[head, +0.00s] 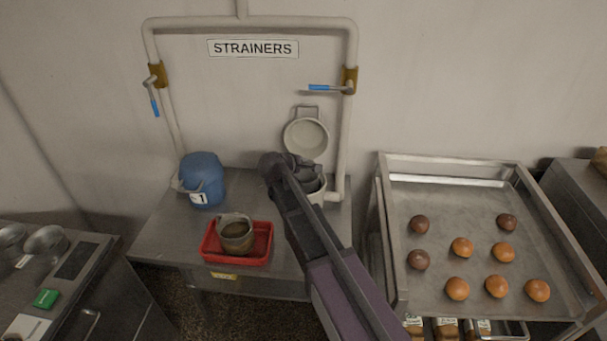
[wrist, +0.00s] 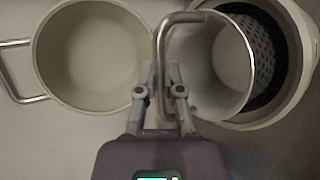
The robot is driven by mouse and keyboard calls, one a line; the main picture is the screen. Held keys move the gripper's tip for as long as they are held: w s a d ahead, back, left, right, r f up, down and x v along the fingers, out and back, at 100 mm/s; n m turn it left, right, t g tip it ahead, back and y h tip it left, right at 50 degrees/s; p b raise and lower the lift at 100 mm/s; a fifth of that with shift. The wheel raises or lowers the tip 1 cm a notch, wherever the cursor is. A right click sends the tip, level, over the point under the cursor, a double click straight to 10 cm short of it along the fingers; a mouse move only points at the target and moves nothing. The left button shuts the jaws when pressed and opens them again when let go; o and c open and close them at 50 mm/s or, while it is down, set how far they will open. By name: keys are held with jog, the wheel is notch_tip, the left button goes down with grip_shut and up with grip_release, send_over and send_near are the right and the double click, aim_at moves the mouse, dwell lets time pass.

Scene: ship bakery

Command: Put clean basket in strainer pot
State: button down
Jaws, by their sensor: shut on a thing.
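My gripper (wrist: 159,82) is shut on the bent metal handle of a grey metal basket (wrist: 212,75). In the wrist view the basket overlaps the mouth of the open strainer pot (wrist: 306,75). A dotted grey surface shows inside the pot's dark ring; I cannot tell how deep the basket sits. In the head view the strainer pot (head: 331,189) stands at the table's right, partly hidden by my arm. Its pale round lid (head: 306,138) is raised against the wall and also shows in the wrist view (wrist: 92,55). My gripper (head: 287,165) is above the pot.
A red tray (head: 215,256) holds another basket (head: 236,236) with brownish contents. A closed blue pot (head: 203,180) marked 1 stands at left. Pipes with two blue-handled valves (head: 154,105) (head: 323,87) frame the table (head: 165,238).

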aim_at(302, 171)
jog(key=shift+f+b, duration=1.55)
jog(key=shift+f, duration=0.3)
jog(key=c, duration=0.8)
grip_release()
jog(key=shift+f, duration=0.1)
jog(key=shift+o, duration=0.2)
jog(key=shift+r, duration=0.2)
jog(key=shift+s+a+r, duration=0.15)
jog(key=shift+s+r, duration=0.05)
jog(key=shift+s, duration=0.05)
jog(key=p+v, duration=0.6)
jog(key=v, duration=0.5)
jog(key=shift+s, duration=0.2)
